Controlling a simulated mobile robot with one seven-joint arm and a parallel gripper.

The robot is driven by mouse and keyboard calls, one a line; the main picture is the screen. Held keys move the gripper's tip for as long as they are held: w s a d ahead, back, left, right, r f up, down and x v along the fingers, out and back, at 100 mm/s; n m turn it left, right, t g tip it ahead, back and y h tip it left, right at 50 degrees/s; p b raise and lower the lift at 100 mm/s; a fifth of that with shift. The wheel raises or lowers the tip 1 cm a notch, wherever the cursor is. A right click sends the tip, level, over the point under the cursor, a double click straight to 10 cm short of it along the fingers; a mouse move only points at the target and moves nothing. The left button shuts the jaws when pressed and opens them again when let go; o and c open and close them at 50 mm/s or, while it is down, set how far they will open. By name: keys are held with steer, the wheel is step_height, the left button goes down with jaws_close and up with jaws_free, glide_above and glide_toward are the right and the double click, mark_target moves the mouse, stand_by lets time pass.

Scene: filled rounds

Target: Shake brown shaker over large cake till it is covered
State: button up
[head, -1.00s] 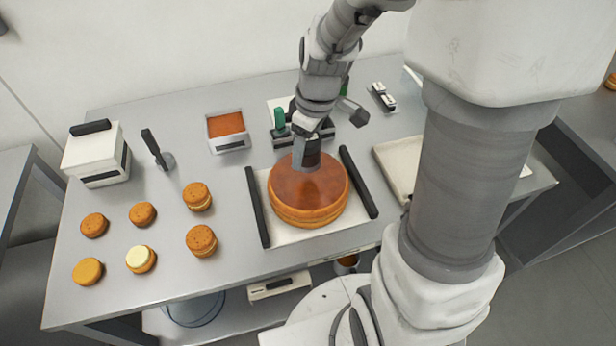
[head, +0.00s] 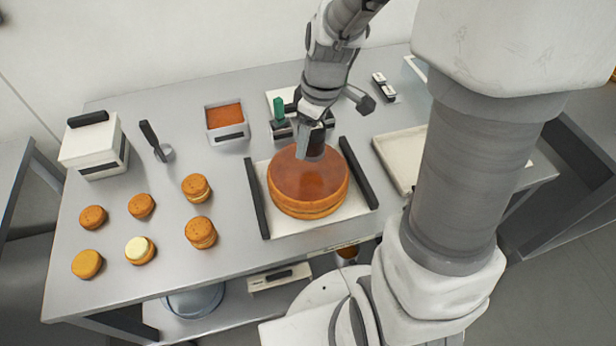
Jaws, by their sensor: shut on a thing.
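The large round cake (head: 300,185) sits on a white tray (head: 342,212) with black handles. Its top is an even reddish brown, and I cannot tell any sprinkled layer apart from its own surface. My gripper (head: 311,142) is over the cake's back edge, pointing down. It is shut on the dark brown shaker (head: 317,142), which is partly hidden by the fingers. I cannot tell whether the shaker touches the cake or is just above it.
Several small round cakes (head: 201,232) stand at the left. A container of orange-brown filling (head: 226,116), a scoop (head: 155,142) and a white lidded box (head: 92,145) are behind them. A green-topped item (head: 279,110) stands behind the cake. An empty pale tray (head: 398,160) lies to the right.

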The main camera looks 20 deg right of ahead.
steer(key=shift+d, duration=0.35)
steer(key=shift+a, duration=1.5)
steer(key=shift+d+b, duration=0.35)
steer(key=shift+d, duration=1.15)
steer(key=shift+a, duration=1.5)
steer(key=shift+d+b, duration=0.3)
steer(key=shift+d, duration=1.15)
steer(key=shift+a, duration=1.45)
steer(key=shift+d, duration=1.5)
steer(key=shift+a, duration=1.55)
